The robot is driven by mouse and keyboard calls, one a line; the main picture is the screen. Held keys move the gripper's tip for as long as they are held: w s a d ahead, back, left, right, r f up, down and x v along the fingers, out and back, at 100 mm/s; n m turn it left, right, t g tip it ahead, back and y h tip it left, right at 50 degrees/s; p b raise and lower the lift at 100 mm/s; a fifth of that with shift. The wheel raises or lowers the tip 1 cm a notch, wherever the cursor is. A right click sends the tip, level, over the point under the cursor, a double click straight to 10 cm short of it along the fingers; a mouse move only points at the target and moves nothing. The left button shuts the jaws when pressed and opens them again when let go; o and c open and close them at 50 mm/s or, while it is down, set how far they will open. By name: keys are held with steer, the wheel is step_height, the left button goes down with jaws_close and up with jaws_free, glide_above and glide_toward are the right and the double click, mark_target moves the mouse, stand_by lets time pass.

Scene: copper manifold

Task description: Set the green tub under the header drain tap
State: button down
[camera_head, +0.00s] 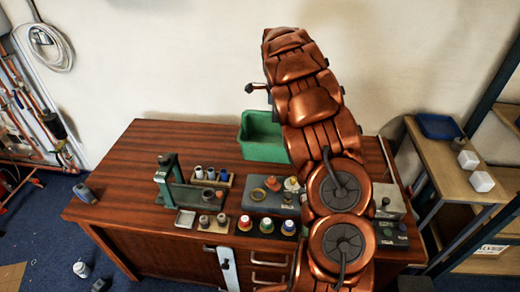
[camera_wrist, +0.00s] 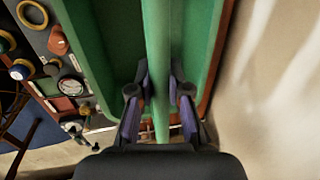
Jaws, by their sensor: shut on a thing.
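The green tub (camera_head: 262,137) is at the back of the wooden bench, at its right half, partly hidden by my copper-coloured arm. In the wrist view the tub (camera_wrist: 95,35) fills the upper middle. My gripper (camera_wrist: 160,88) is shut on a narrow green part of the tub that runs between its two fingers. I cannot tell from the head view whether the tub rests on the bench or is lifted. Copper pipework (camera_head: 30,125) runs along the wall at the far left. I cannot make out the header drain tap there.
The wooden bench (camera_head: 120,165) has clear room at its back left. A small green press (camera_head: 168,180), cups, coloured-top jars and a grey box (camera_head: 258,198) stand along its front. A wooden shelf unit (camera_head: 440,165) stands right. A bottle (camera_head: 82,269) is on the blue floor.

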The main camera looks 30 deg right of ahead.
steer(key=shift+f+p, duration=1.25)
steer(key=shift+f, duration=3.1)
steer(key=c, duration=1.1)
jaws_free()
